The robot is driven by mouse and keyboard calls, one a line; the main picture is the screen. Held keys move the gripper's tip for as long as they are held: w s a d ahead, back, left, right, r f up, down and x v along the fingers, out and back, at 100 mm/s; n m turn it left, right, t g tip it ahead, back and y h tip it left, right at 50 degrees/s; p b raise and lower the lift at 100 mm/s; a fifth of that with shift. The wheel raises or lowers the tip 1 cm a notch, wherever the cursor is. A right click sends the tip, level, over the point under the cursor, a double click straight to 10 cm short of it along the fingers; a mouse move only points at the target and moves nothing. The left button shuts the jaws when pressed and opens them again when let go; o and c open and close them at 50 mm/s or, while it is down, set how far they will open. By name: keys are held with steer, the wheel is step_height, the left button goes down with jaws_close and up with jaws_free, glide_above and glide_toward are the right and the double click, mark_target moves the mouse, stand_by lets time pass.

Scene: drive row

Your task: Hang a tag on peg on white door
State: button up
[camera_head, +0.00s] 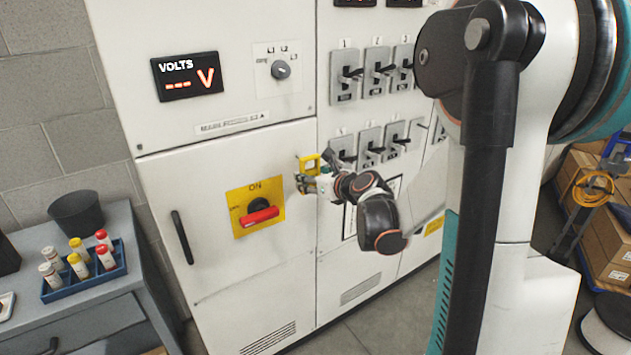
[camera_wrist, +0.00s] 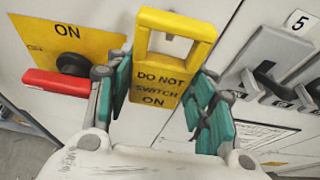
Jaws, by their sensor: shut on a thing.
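A yellow tag (camera_wrist: 158,85) reading "DO NOT SWITCH ON" has a framed opening at its top. My gripper (camera_wrist: 163,98) is shut on it, one teal-padded finger at each side edge. In the head view the tag (camera_head: 309,160) is upright in my gripper (camera_head: 309,180), in front of the white door (camera_head: 215,270) near its right edge. A small grey thing, perhaps the peg (camera_wrist: 170,37), shows through the tag's opening in the wrist view. I cannot tell whether the tag touches it or the door.
A red rotary handle (camera_head: 260,217) on a yellow ON plate is left of my gripper. Switches with black levers (camera_head: 346,75) are on the right panel. A cart (camera_head: 60,312) with a blue rack (camera_head: 110,272) stands at left.

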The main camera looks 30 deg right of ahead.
steer(key=shift+b+x, duration=0.65)
steer(key=shift+x, duration=1.4)
steer(key=o, duration=1.1)
steer(key=shift+o, duration=0.2)
steer(key=shift+s+r, duration=0.1)
steer(key=shift+s, duration=0.05)
